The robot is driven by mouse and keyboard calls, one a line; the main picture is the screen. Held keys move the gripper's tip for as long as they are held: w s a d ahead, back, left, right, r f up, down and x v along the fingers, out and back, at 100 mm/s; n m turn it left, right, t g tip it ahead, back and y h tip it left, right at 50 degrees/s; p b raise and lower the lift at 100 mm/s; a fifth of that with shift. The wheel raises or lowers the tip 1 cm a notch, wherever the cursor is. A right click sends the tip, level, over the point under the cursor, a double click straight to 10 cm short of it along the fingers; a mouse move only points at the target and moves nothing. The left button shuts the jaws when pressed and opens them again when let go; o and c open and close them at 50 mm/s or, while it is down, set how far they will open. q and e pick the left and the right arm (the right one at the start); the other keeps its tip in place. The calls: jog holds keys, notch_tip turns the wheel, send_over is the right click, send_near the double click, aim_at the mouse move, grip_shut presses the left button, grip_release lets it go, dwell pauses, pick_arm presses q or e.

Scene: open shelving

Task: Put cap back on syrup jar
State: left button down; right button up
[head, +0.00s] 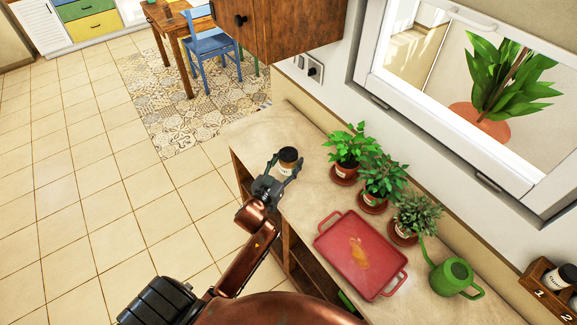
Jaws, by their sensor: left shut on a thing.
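I cannot tell whether the dark top is a cap or the jar's dark contents, nor whether the jar touches the counter. No separate loose cap can be made out. Another jar (562,277) with a white label sits at the right edge in a numbered wooden holder (538,284). My right gripper is out of view.
A red tray (335,262) with an amber smear lies on the counter (262,128). Several potted plants (383,177) line the wall side, with a green watering can (453,278) to the right. A wooden cabinet (290,25) hangs above the far end.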

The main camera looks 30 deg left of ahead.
pick_arm(q)
jog(key=f, duration=0.2)
jog(key=f+b, duration=0.1)
jog(key=shift+w+a+f, duration=0.2)
jog(key=shift+w+f, duration=0.1)
jog(key=shift+f, duration=0.15)
jog(key=c, duration=0.9)
grip_release()
jog(key=shift+f, duration=0.1)
jog(key=shift+s, duration=0.25)
jog(key=s, duration=0.7)
jog(key=s+d+p, duration=0.1)
jog(key=s, duration=0.3)
jog(key=shift+s+r, duration=0.25)
jog(key=shift+s, duration=0.05)
